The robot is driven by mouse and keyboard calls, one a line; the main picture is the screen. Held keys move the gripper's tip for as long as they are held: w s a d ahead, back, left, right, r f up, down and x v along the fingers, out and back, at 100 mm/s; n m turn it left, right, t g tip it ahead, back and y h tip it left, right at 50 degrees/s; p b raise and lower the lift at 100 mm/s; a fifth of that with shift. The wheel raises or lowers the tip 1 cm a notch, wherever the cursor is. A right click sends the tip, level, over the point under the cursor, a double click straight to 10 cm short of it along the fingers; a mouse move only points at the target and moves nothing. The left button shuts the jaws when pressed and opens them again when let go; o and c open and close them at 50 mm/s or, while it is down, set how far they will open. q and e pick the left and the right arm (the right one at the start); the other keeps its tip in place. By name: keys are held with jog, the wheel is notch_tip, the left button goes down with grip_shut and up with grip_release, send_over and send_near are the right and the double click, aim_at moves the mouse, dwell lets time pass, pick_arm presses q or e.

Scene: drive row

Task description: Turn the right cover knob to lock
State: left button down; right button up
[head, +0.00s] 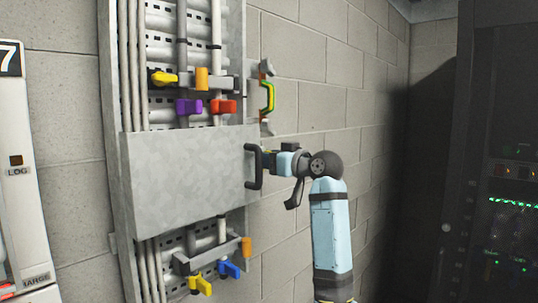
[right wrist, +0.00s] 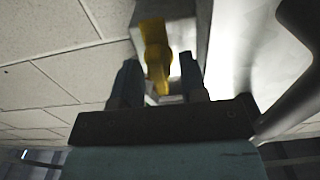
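The grey cover (head: 185,170) is a flat panel closed over the middle of the wall rack, with a black handle (head: 252,168) at its right edge. A yellow knob (right wrist: 154,45) on a grey block shows in the right wrist view, its lever pointing back toward my gripper. I cannot make it out in the head view, where my gripper and the handle cover that spot. My right gripper (head: 268,160) is at the cover's right edge. In the right wrist view (right wrist: 158,68) its fingers stand apart on either side of the knob's lever, with gaps showing. My left gripper is out of view.
Yellow, purple and red valve levers (head: 188,107) sit above the cover; yellow and blue ones (head: 229,269) sit below. A green and yellow handle (head: 267,97) is on the wall at upper right. A dark server rack (head: 500,150) stands far right. The handle's bar (right wrist: 290,100) runs close beside the gripper.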

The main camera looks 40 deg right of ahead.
jog(key=shift+w, duration=0.2)
jog(key=shift+c, duration=0.2)
grip_shut()
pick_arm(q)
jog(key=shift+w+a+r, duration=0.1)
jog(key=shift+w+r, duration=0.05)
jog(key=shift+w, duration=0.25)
